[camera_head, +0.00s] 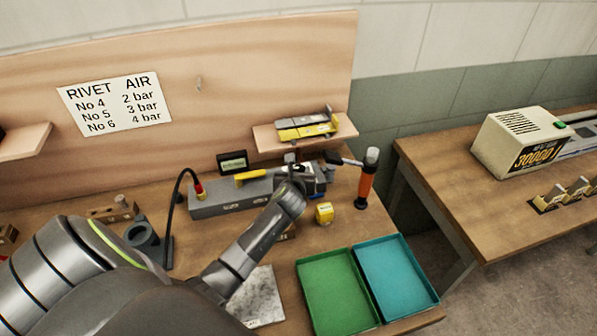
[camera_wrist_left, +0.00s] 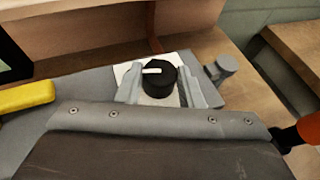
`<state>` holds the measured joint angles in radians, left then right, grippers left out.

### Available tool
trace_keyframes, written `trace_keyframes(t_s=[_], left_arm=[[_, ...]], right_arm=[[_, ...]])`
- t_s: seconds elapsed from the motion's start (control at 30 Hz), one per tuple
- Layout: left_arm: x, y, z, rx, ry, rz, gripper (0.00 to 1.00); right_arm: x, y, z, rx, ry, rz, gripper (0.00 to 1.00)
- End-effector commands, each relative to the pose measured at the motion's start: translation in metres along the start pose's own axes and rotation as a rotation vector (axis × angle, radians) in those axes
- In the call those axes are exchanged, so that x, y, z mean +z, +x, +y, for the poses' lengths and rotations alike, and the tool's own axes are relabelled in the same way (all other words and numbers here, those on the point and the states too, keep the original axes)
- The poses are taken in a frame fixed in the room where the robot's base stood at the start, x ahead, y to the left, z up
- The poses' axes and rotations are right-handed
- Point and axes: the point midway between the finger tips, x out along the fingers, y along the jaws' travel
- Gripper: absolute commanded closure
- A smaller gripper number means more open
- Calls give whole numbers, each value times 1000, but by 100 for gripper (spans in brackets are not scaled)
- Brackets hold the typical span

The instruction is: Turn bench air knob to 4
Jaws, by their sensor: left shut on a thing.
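The black air knob (camera_wrist_left: 158,77) with a white pointer mark sits on the grey bench air unit (camera_wrist_left: 95,88) in the left wrist view. Its pointer aims left in that view. The scale around it is not legible. My left gripper (camera_wrist_left: 162,88) is shut on the knob, one finger on each side. In the head view my left gripper (camera_head: 294,183) is at the right end of the grey unit (camera_head: 225,200) and hides the knob. A small dark display (camera_head: 232,162) stands behind the unit; its reading is too small to tell. My right gripper is not in view.
A wall chart (camera_head: 115,103) pairs rivet No 4, 5, 6 with 2, 3, 4 bar. A shelf (camera_head: 265,139) overhangs behind the gripper.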

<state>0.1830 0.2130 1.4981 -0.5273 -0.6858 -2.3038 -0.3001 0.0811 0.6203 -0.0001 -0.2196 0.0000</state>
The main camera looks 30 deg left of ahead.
Motion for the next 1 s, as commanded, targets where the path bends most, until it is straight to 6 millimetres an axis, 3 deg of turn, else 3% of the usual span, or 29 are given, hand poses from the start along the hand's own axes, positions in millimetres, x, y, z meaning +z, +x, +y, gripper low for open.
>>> trace_keyframes(t_s=[0.7, 1.0], left_arm=[[0, 2, -9, 380, -159, -7, 89], [-1, 2, -9, 463, -192, -8, 89]], right_arm=[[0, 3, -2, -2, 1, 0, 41], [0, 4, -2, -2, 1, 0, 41]])
